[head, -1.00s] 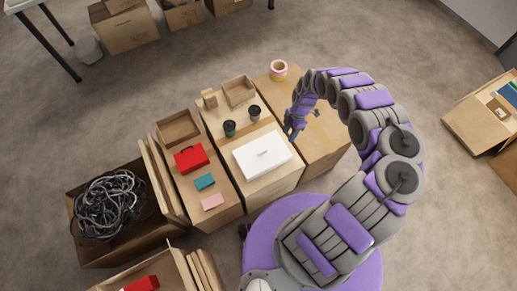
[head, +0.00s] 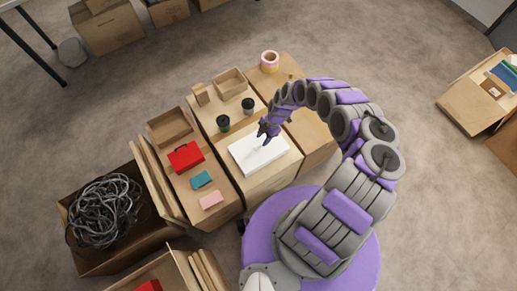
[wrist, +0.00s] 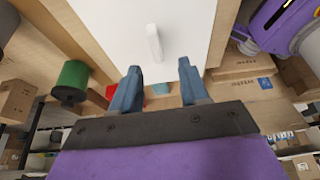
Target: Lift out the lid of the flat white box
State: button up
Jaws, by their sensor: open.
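The flat white box (head: 250,160) lies on a carton top in the middle of the head view. In the wrist view its white lid (wrist: 190,25) fills the upper middle, with a small upright white handle (wrist: 154,42) on it. My gripper (head: 267,134) is over the box's far side in the head view. In the wrist view my gripper (wrist: 157,72) is open and empty, its two blue-grey fingers apart. The handle shows just beyond the gap between the fingertips. I cannot tell the exact height above the lid.
A green cup (head: 223,123) and a dark cup (head: 248,105) stand behind the box. A red box (head: 185,157), a teal block (head: 202,180) and a pink block (head: 211,200) lie to its left. A tape roll (head: 270,61) stands at the back.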

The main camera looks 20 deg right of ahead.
aim_at(260, 144)
jog(key=b+x, duration=0.1)
jog(key=x, duration=0.2)
jog(key=b+x, duration=0.1)
jog(key=x, duration=0.1)
jog(key=shift+w+d+f+b, duration=0.3)
jog(key=shift+w+f, duration=0.05)
jog(key=shift+a+f, duration=0.15)
jog(key=shift+f, duration=0.05)
grip_shut()
